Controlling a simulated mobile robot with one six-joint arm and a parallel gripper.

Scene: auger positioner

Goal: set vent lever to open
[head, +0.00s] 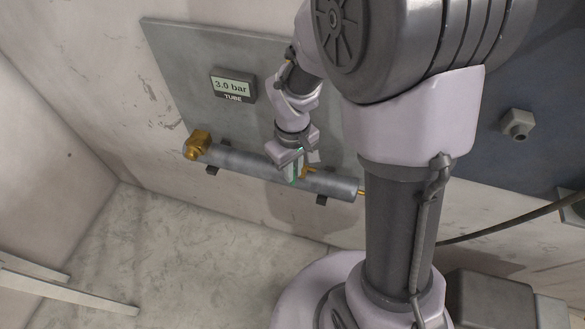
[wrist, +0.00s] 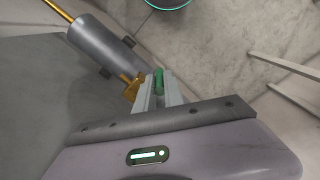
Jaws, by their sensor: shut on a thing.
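The vent lever has a green handle (wrist: 159,80) and a brass valve body (wrist: 131,87) at its base. In the wrist view the handle lies between the two fingers of my gripper (wrist: 157,92), which is shut on it. In the head view my gripper (head: 292,163) is at the grey tube (head: 239,160), right of its middle. A bit of brass (head: 310,171) shows just right of the fingers. The fingers hide most of the lever there, and I cannot read its open or closed setting.
A gauge (head: 233,86) reading 3.0 bar, labelled TUBE, is on the grey wall panel (head: 190,60). A brass fitting (head: 198,143) caps the tube's left end. Black brackets hold the tube. Pale bars (head: 70,290) lie at lower left. The floor below the tube is clear.

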